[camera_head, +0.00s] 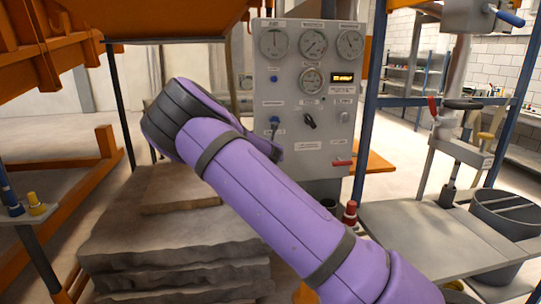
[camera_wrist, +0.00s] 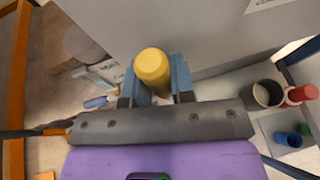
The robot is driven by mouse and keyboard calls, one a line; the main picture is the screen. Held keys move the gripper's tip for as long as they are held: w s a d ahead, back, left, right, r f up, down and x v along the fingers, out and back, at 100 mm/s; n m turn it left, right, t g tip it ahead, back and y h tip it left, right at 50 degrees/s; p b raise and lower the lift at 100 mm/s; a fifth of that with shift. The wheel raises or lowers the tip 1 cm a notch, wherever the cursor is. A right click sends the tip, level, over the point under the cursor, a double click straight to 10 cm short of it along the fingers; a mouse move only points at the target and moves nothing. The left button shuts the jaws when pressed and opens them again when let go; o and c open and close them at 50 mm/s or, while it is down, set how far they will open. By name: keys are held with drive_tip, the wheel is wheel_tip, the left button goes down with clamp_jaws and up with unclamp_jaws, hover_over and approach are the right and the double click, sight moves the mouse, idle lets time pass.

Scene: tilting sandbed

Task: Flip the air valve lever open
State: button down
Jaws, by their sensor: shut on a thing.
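In the wrist view, my gripper (camera_wrist: 158,88) has its two blue-grey fingers on either side of a yellow rounded handle end (camera_wrist: 152,68), closed on it. The handle stands close to the grey panel face (camera_wrist: 190,25). It looks like the air valve lever's grip, but its shaft and angle are hidden. In the head view, my purple arm reaches across the lower left of the grey gauge panel (camera_head: 300,90) and hides the gripper and the yellow handle.
The panel carries several gauges, a black lever (camera_head: 310,121) and a red handle (camera_head: 342,162). Stone slabs (camera_head: 170,250) lie below my arm. A red-topped item (camera_head: 350,212) and a grey table (camera_head: 440,235) stand at right. Orange frames (camera_head: 60,45) are at left.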

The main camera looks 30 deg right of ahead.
drive_tip(key=c, duration=1)
unclamp_jaws()
drive_tip(key=v, duration=1)
drive_tip(key=shift+s+a+r, duration=0.15)
drive_tip(key=shift+s, duration=0.15)
